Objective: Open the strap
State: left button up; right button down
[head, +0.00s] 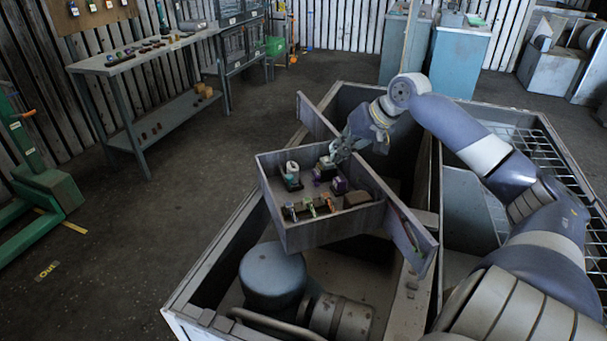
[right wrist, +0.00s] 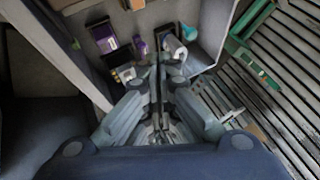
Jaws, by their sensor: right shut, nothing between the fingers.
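My right gripper (head: 335,155) is over the far side of an open grey tray (head: 300,239). Its fingers are together and empty in the right wrist view (right wrist: 160,68). A white cylinder in a dark holder (head: 292,176) stands in the tray's left part; in the right wrist view the white cylinder (right wrist: 175,47) is just beyond the fingertips. Two dark blocks with purple parts, one at the back (head: 325,169) and one nearer (head: 339,185), sit to its right. I cannot make out with certainty which part is the strap. My left gripper is not in view.
A row of small coloured clips (head: 309,208) and a brown block (head: 357,199) lie in the tray's front. Below is a large open housing with a blue-grey motor (head: 272,272). A workbench (head: 140,58) stands at the back left.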

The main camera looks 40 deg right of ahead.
dwell(0.4)
jog(key=shift+f, duration=0.1)
jog(key=p+x, duration=0.1)
jog(key=x, duration=0.2)
jog(key=a+p+x, duration=0.1)
jog(key=x, duration=0.3)
jog(key=w+a+r+p+x, duration=0.1)
jog(key=x, duration=0.3)
jog(key=shift+w+r, duration=0.1)
jog(key=shift+w+a, duration=0.35)
jog(key=shift+a, duration=0.2)
